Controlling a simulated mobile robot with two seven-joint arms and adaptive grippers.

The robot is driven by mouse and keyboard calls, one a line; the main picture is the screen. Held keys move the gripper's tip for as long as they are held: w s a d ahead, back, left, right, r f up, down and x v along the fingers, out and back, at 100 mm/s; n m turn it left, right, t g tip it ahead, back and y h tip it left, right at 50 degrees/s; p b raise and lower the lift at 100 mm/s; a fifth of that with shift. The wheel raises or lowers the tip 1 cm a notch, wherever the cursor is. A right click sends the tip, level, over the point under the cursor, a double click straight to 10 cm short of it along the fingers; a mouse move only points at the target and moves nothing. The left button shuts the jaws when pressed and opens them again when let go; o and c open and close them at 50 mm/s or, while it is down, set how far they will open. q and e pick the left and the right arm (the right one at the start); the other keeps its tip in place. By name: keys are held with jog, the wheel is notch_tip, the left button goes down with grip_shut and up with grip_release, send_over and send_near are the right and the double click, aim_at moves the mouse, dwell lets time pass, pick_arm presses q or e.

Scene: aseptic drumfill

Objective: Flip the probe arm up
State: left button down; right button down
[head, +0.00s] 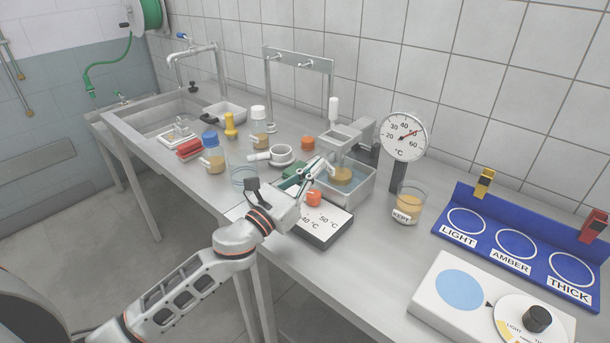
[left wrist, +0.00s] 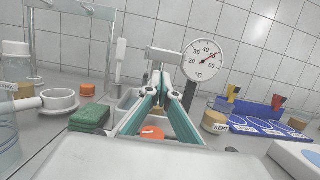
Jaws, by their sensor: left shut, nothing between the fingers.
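The dial thermometer (head: 403,137) stands on a dark post behind the water bath (head: 362,190), its red needle near 50; it also shows in the left wrist view (left wrist: 204,60). A grey arm-like piece (head: 365,131) reaches over the bath beside the dial, with a white upright handle (head: 333,110) near it. I cannot tell for sure which piece is the probe arm. A container with amber liquid (head: 341,176) sits in the bath. My left gripper (head: 323,163) is shut and empty at the bath's near left side; its fingertips (left wrist: 161,76) point toward the grey pieces. My right gripper is not in view.
A panel marked 40 and 50 °C (head: 322,222) with an orange knob (head: 313,198) lies before the bath. The KEPT beaker (head: 408,204) stands right of it. The blue rack (head: 480,208) is farther right. A white cup (head: 281,153) and bottles stand left.

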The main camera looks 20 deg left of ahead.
pick_arm(q)
jog(key=x, duration=0.3)
jog(key=shift+w+d, duration=0.1)
jog(key=shift+w, duration=0.1)
jog(key=shift+w+d+r, duration=0.1)
jog(key=shift+w, duration=0.2)
jog(key=shift+r, duration=0.1)
